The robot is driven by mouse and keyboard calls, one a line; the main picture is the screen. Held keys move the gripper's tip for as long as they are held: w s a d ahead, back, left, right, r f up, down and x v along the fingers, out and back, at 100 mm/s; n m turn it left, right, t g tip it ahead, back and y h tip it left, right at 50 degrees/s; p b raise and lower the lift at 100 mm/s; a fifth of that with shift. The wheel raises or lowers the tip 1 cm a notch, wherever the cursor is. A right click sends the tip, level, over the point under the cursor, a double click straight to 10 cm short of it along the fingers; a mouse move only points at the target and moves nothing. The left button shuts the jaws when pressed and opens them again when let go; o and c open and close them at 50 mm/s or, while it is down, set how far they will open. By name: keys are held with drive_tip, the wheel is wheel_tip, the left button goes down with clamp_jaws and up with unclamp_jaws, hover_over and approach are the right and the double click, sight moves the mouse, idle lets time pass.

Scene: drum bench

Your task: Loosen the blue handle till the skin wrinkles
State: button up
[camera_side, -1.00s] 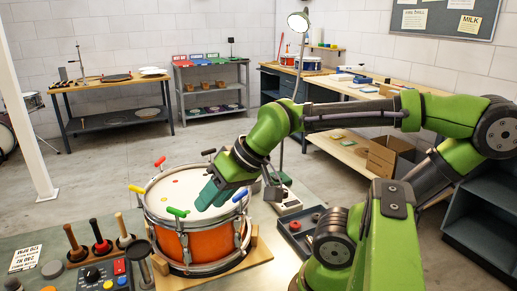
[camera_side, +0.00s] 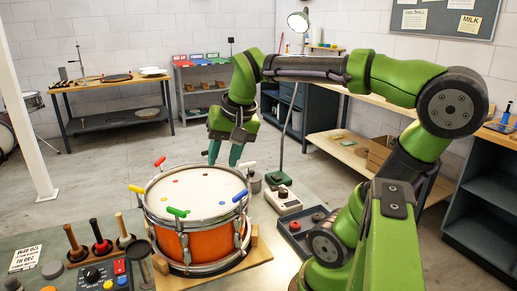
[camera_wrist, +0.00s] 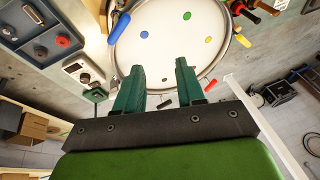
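The drum (camera_side: 190,243) with an orange shell stands upright on a wooden base. Its pale skin (camera_side: 195,190) looks smooth, with small coloured dots on it. The blue handle (camera_side: 240,195) is on the right rim in the side view; it also shows at the upper left of the drum in the wrist view (camera_wrist: 121,27). My gripper (camera_side: 224,163) points down behind the drum's far rim, away from the blue handle. In the wrist view its teal fingers (camera_wrist: 160,85) are apart with nothing between them, over the drum's edge.
A pale box with a knob (camera_side: 284,198) and a dark tray (camera_side: 301,232) lie to the right. Upright wooden-handled tools (camera_side: 100,237) stand at the left.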

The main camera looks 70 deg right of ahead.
sight(240, 193)
drive_tip(key=s+d+r+m+g+y, duration=0.1)
drive_tip(key=s+r+m+g, duration=0.25)
drive_tip(key=r+m, duration=0.5)
drive_tip(key=f+m, duration=0.1)
drive_tip(key=f, duration=0.8)
drive_tip(key=f+m, duration=0.1)
drive_tip(key=f, duration=0.8)
drive_tip(key=shift+w+f+g, duration=0.2)
drive_tip(key=shift+f+g, duration=0.05)
clamp_jaws()
